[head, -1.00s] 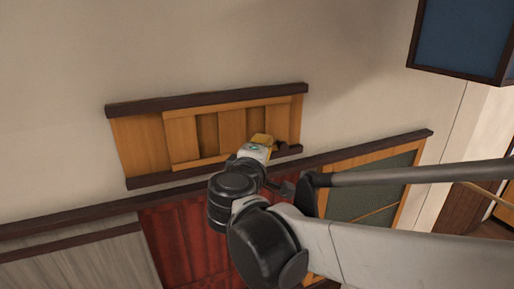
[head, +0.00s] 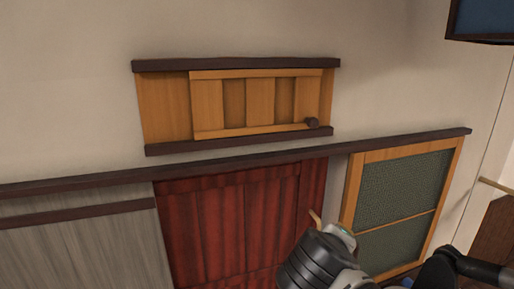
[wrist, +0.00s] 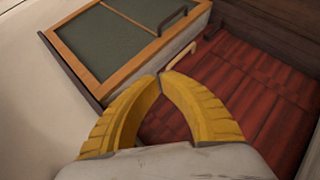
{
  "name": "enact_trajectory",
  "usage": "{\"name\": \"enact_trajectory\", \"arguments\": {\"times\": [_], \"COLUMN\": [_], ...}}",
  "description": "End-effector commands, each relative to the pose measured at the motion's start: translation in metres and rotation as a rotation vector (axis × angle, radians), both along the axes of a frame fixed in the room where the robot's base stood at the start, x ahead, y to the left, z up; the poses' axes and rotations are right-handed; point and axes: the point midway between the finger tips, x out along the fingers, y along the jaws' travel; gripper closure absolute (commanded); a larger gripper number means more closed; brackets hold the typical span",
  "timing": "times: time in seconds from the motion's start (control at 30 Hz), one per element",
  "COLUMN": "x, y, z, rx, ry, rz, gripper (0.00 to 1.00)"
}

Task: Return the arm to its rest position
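My gripper shows in the wrist view (wrist: 160,76) with its two curved yellow fingers brought together at the tips and nothing seen between them. My arm runs out of the bottom right of the picture. In the wrist view the red panel (wrist: 265,95) and a pale wooden handle (wrist: 180,52) lie beyond the fingertips, apart from them as far as I can tell.
A wood-framed green panel (head: 405,188) stands right of the red one. A grey panel (head: 85,245) is at left. A blue box (head: 485,18) is at upper right.

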Motion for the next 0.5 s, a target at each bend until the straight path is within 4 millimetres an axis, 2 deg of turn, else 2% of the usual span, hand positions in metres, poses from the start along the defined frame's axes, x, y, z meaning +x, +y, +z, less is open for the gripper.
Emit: {"name": "enact_trajectory", "arguments": {"times": [0.03,0.2,0.3,0.4,0.5], "x": [-0.011,-0.049,-0.069,-0.083,-0.091], "y": [-0.014,-0.035,-0.038,-0.036,-0.033], "z": [-0.053,-0.161,-0.215,-0.255,-0.279], "rx": [0.074,0.353,0.518,0.663,0.771], "ry": [0.031,0.109,0.132,0.137,0.135], "rz": [-0.044,-0.171,-0.241,-0.298,-0.338], "gripper": [1.00,1.00,1.00,1.00,1.00]}}
